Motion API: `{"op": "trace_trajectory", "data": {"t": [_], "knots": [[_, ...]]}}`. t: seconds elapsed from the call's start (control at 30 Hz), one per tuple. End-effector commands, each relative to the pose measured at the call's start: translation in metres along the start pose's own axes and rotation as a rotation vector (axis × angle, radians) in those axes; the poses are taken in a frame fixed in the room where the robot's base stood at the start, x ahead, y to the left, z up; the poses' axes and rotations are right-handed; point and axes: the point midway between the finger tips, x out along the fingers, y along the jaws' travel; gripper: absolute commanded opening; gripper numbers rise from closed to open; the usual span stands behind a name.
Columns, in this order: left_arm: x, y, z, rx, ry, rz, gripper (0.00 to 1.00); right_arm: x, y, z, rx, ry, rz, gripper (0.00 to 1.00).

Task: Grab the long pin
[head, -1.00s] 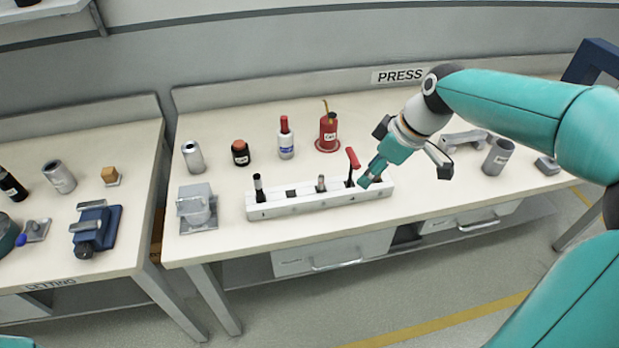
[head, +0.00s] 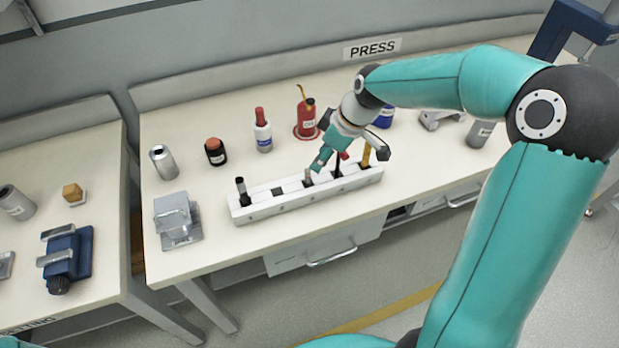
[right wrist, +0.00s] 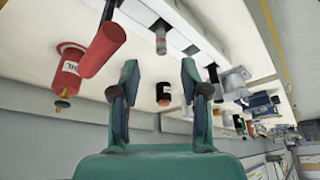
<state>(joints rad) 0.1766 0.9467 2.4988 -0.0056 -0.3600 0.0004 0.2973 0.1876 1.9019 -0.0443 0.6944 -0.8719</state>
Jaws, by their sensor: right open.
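A white rack (head: 262,208) on the bench holds several upright items. A short grey pin (head: 308,178) stands near its middle; it also shows in the right wrist view (right wrist: 160,42), beyond the gap between the fingertips. A black pin (head: 241,190) stands at the rack's left end. I cannot tell for sure which is the long pin. My right gripper (head: 320,160) is open and empty, just above and behind the grey pin; its open fingers show in the right wrist view (right wrist: 160,72). My left gripper is out of view.
A red-handled tool (right wrist: 103,47) is close beside the gripper in the right wrist view. A yellow-handled tool (head: 367,154) stands at the rack's right.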

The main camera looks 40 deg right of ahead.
Motion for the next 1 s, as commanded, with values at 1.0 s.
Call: {"op": "trace_trajectory", "data": {"t": [1.0], "knots": [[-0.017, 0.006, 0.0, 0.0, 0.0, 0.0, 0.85, 0.083, -0.003, -0.008, -0.006, 0.0, -0.001, 0.44]]}}
